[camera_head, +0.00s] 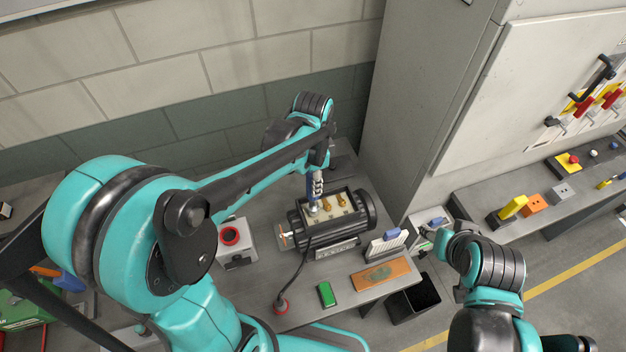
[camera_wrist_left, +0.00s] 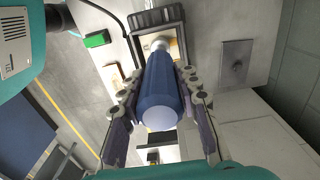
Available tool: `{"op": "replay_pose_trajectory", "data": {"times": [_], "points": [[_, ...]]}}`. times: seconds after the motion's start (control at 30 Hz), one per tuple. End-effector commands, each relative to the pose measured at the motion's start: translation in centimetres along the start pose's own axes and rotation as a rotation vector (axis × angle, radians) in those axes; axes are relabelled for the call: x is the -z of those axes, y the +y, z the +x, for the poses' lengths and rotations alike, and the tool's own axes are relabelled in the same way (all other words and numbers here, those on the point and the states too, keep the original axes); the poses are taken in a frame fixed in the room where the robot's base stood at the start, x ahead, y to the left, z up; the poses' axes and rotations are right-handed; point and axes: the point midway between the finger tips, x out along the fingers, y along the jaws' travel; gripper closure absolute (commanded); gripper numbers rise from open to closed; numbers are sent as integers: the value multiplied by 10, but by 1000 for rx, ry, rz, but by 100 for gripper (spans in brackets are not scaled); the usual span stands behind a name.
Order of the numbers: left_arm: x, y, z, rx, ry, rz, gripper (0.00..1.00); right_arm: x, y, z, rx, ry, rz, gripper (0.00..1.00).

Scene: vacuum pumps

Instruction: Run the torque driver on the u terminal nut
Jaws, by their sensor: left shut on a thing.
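The pump motor (camera_head: 298,222) lies on the grey bench, dark and ribbed, with its terminal box open on top. Brass terminals (camera_head: 328,204) show inside the box. My left gripper (camera_head: 316,182) is shut on the blue torque driver (camera_wrist_left: 162,88), which points down at the leftmost terminal in the head view. The driver's silver nose (camera_wrist_left: 160,44) is at the box in the wrist view. The driver hides the nut under it, so I cannot tell whether it is seated. My right gripper (camera_head: 428,238) is at the bench's right end, its fingers unclear.
A grey box with a red ring (camera_head: 230,236) stands left of the motor. A green block (camera_head: 326,294) and an orange-brown board (camera_head: 381,274) lie in front. A dark cable runs to a red-ringed base (camera_head: 280,307). A black bin (camera_head: 413,299) and a tall grey cabinet (camera_head: 420,110) stand right.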

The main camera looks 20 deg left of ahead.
Motion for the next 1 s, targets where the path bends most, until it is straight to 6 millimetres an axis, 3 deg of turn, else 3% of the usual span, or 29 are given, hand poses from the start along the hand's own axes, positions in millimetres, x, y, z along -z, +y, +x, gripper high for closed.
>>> {"op": "replay_pose_trajectory", "data": {"times": [1.0], "points": [[0, 0, 9, 0, 0, 0, 100, -5, 0, 7, 0, 0, 0, 54]]}}
